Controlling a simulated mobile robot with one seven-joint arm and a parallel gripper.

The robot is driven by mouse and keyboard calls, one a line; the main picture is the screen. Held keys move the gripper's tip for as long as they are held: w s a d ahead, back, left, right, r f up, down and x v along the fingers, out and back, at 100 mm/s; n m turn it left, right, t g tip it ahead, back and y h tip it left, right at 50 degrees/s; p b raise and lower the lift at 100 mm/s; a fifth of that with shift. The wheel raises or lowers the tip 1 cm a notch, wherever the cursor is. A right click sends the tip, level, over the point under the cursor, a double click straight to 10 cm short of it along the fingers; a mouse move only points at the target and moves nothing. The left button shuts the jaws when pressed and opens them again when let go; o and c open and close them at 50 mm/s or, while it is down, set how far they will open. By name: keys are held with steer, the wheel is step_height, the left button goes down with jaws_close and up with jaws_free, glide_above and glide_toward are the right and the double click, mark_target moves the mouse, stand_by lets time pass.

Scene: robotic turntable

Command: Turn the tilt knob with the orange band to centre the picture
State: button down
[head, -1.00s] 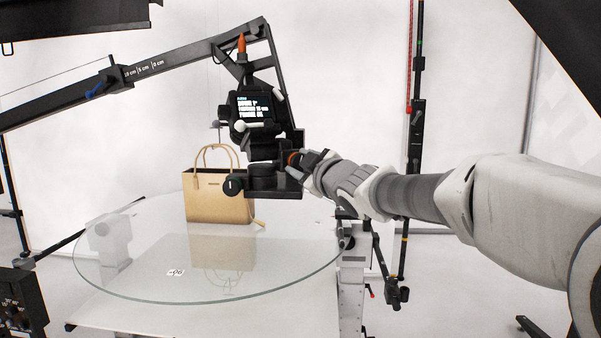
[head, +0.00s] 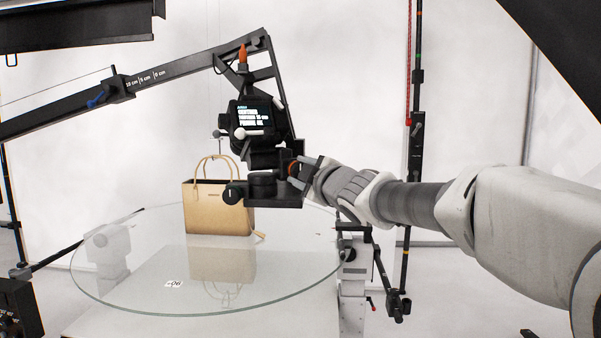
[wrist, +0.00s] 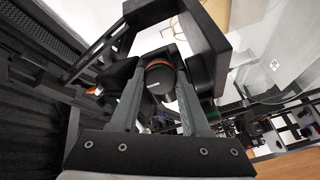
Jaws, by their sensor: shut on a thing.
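The tilt knob with the orange band (head: 292,168) is on the right side of the black camera head. In the wrist view the dark round knob (wrist: 160,82) with its orange rim sits between the two fingers. My gripper (head: 297,171) comes in from the right and is shut on the knob; it also shows in the wrist view (wrist: 158,95). The camera (head: 252,113) hangs from a boom, its small screen lit with text too small to read surely. A tan handbag (head: 217,208) stands upright on the glass turntable (head: 120,290).
The black boom (head: 185,66) crosses from the left to the camera head. A black upright stand (head: 415,150) is behind my arm. A clamp post (head: 352,265) stands at the turntable's right edge. Much of the glass before the bag is clear.

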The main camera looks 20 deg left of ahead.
steer(key=shift+c, duration=1.9)
jaws_free()
steer(key=p+v, duration=0.1)
steer(key=v, duration=1.6)
steer(key=shift+d+p, duration=0.2)
steer(key=shift+p, duration=0.15)
steer(key=shift+s, duration=0.1)
